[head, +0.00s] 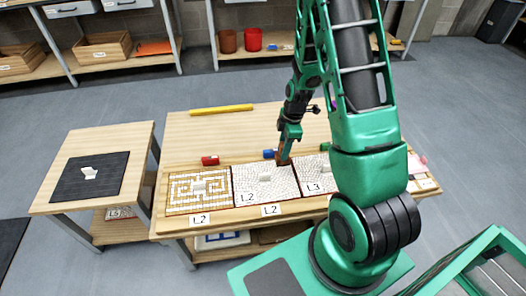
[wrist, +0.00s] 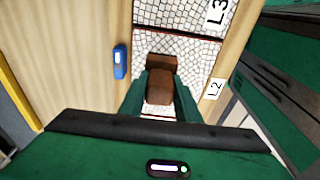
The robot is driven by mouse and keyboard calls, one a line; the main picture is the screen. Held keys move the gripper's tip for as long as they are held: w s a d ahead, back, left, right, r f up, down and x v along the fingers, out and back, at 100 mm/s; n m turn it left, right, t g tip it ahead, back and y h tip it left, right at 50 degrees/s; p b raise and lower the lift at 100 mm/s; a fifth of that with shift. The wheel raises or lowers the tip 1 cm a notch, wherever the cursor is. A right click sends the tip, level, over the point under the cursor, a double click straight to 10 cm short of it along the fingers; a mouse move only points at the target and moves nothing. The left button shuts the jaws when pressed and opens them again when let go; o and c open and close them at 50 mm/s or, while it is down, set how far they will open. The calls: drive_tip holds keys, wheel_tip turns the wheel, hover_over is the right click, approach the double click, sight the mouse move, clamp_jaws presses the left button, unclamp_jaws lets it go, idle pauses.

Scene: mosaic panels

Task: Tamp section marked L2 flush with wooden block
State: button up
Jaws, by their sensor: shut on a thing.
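My gripper (head: 284,152) is shut on a brown wooden block (wrist: 162,88) and holds it over the far right part of the middle mosaic panel (head: 262,188). I cannot tell whether the block touches the tiles. In the wrist view, my gripper (wrist: 161,100) has a finger on each side of the block and hides much of the panel. The middle panel carries a marking L2 and has an L2 card (head: 270,210) at its front edge. The right panel (head: 313,184) is marked L3.
A red object (head: 210,160) and a blue one (head: 269,154) lie behind the panels; a yellow bar (head: 221,109) lies farther back. A side table (head: 142,140) with a dark mat (head: 70,185) stands left. The back left tabletop is mostly clear.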

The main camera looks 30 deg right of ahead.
drive_tip(key=shift+s+d+f, duration=0.1)
drive_tip(key=shift+s+d, duration=0.25)
drive_tip(key=shift+d, duration=0.3)
drive_tip(key=shift+f, duration=3.5)
drive_tip(key=shift+r, duration=3.55)
